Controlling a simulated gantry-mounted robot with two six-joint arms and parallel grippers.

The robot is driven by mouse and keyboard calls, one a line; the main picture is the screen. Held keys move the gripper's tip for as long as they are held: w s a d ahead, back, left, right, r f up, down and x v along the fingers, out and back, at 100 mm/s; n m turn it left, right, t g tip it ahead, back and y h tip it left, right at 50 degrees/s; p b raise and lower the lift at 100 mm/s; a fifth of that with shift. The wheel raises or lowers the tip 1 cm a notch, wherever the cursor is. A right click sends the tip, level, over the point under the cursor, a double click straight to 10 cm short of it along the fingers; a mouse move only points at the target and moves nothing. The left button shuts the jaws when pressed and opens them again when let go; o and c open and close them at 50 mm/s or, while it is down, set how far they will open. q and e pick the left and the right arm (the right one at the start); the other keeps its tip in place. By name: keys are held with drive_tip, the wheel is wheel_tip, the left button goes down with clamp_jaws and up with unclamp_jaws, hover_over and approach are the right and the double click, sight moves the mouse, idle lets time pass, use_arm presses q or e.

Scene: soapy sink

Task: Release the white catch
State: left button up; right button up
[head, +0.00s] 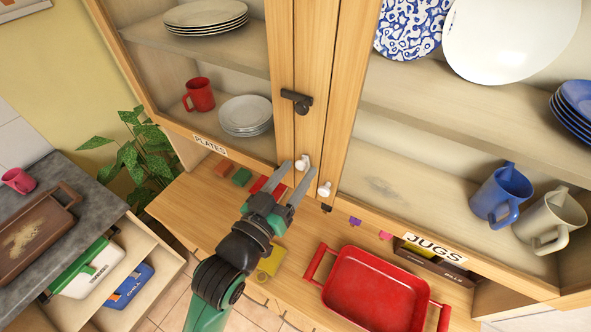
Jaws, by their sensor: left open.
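Two small white fittings sit low on the wooden cabinet doors where they meet: one (303,162) on the left side and one (324,188) lower on the right. I cannot tell which of them is the white catch. My left gripper (298,172) is open, its fingers pointing up toward these fittings. The upper fitting shows between and just beyond the fingertips, and the lower one is just right of the right fingertip. Nothing shows between the fingers, and I cannot tell whether they touch anything. My right gripper is not in view.
A dark latch (297,100) sits higher on the door seam. The closed cabinet holds plates (246,113), a red mug (199,95) and jugs (501,192). A red tray (375,292) lies on the ledge below right. An open drawer (150,262) stands at the left.

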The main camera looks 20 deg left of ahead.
use_arm(q)
drive_tip(key=shift+w, duration=0.25)
clamp_jaws()
drive_tip(key=shift+m+p, duration=0.4)
drive_tip(key=shift+m, duration=0.9)
unclamp_jaws()
drive_tip(key=s, duration=1.1)
drive_tip(key=shift+s+a+b, duration=0.35)
drive_tip(key=shift+a, duration=0.05)
